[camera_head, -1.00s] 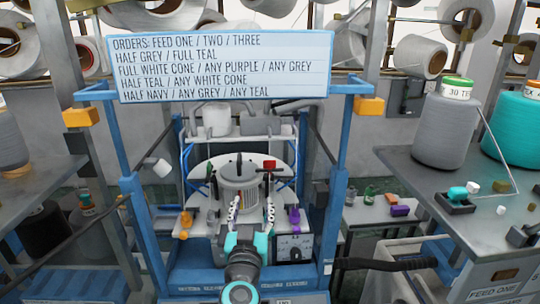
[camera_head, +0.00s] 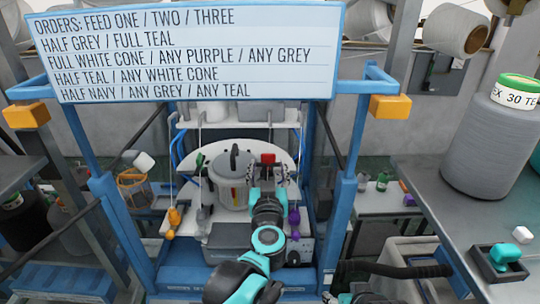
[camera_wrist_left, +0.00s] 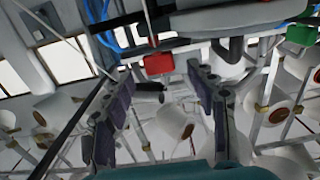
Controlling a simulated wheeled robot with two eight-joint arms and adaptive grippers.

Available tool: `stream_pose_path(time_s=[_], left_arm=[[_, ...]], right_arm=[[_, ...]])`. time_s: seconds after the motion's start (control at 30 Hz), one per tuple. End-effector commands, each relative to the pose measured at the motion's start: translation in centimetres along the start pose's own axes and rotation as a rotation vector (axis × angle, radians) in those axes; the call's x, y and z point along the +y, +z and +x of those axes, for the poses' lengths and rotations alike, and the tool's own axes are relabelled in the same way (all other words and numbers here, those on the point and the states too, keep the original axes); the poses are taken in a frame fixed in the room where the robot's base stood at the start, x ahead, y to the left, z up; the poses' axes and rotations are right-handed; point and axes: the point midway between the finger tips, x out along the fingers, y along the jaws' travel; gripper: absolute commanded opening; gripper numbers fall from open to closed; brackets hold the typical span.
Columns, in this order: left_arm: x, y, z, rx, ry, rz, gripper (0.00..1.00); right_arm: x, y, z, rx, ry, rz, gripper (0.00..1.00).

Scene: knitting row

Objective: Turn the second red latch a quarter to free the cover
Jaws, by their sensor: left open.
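A red latch (camera_head: 267,158) is at the right side of the round white plate, behind a grey cylindrical pot with a dark handle (camera_head: 234,160). My left gripper (camera_head: 268,170) is open and empty, just in front of the red latch. In the left wrist view the red latch (camera_wrist_left: 160,64) lies ahead of the spread fingers, between their tips (camera_wrist_left: 160,78) and apart from both. Only one red latch is plain to see. A dark part at the bottom edge of the head view may be my right gripper, mostly cut off.
A green piece (camera_head: 200,160) is left of the pot. Orange (camera_head: 174,218) and purple (camera_head: 294,217) parts flank the machine. The blue frame (camera_head: 345,215) and order board (camera_head: 195,55) enclose it. A grey cone (camera_head: 488,145) stands on the right table.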

Motion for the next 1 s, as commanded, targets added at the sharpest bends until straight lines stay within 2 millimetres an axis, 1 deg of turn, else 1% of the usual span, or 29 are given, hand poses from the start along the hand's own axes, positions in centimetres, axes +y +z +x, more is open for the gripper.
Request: stream_pose_path(time_s=[0.03,0.1,0.2,0.3,0.43,0.63,0.67,0.7,0.77,0.8,0.83,0.87,1.0], left_arm=[[-0.1,0.0,1.0,0.0,-0.003,0.0,0.57],[0.0,0.0,2.2,0.0,-0.002,0.0,0.57],[-0.1,0.0,3.6,0.0,-0.002,0.0,0.57],[0.0,0.0,4.5,0.0,0.0,0.0,0.57],[0.0,0.0,5.1,0.0,0.0,0.0,0.57],[0.0,0.0,5.1,0.0,0.0,0.0,0.57],[0.0,0.0,5.1,0.0,0.0,0.0,0.54],[0.0,0.0,5.1,0.0,0.0,0.0,0.44],[0.0,0.0,5.1,0.0,0.0,0.0,0.28],[0.0,0.0,5.1,0.0,0.0,0.0,0.17],[0.0,0.0,5.1,0.0,0.0,0.0,0.09],[0.0,0.0,5.1,0.0,0.0,0.0,0.06],[0.1,0.0,5.1,0.0,-0.003,0.0,0.05]], right_arm=[[0.0,0.0,0.1,0.0,0.0,0.0,0.57],[0.0,0.1,0.1,0.0,0.0,0.0,0.57],[0.0,0.1,0.1,0.0,0.0,0.0,0.57],[0.0,0.1,0.1,0.0,0.0,0.0,0.57],[0.0,0.1,0.1,0.0,0.0,0.0,0.57],[0.0,0.1,0.1,0.0,0.0,0.0,0.57],[0.0,0.1,0.1,0.0,0.0,0.0,0.57],[0.0,0.1,0.1,0.0,0.0,0.0,0.57],[0.0,0.1,0.1,0.0,0.0,0.0,0.57],[0.0,0.1,0.1,0.0,0.0,0.0,0.57],[0.0,0.1,0.1,0.0,0.0,0.0,0.57],[0.0,0.1,0.1,0.0,0.0,0.0,0.57],[0.0,0.1,0.1,0.0,0.0,0.0,0.57]])
